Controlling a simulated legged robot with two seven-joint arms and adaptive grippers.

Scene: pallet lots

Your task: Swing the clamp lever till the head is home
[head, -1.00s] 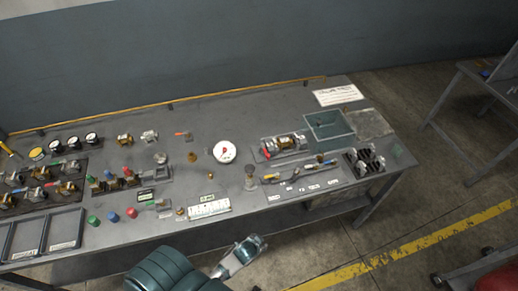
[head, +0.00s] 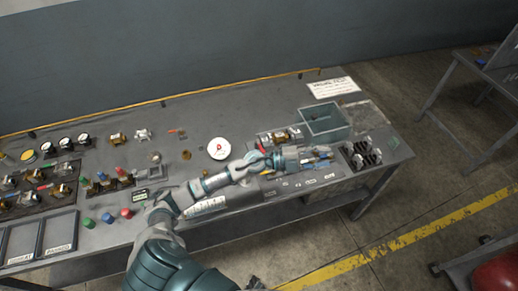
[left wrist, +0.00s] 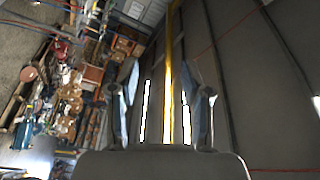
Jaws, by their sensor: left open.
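A fixture with a brass-coloured body (head: 284,134) and a red end stands on the right half of the bench in the head view. It may be the clamp, but its lever and head are too small to make out, and my arm partly covers it. My left gripper (head: 322,155) reaches over the bench just in front of it, above several small tools. In the left wrist view its two fingers (left wrist: 168,88) are apart with nothing seen between them. Contact with the fixture cannot be told. My right gripper is not in view.
A grey-green open bin (head: 325,122) stands behind my left gripper. A black rack (head: 362,153) is to its right. A white round dial (head: 219,148) lies left of the fixture. Valves and coloured knobs (head: 107,217) fill the bench's left side. The back middle is mostly clear.

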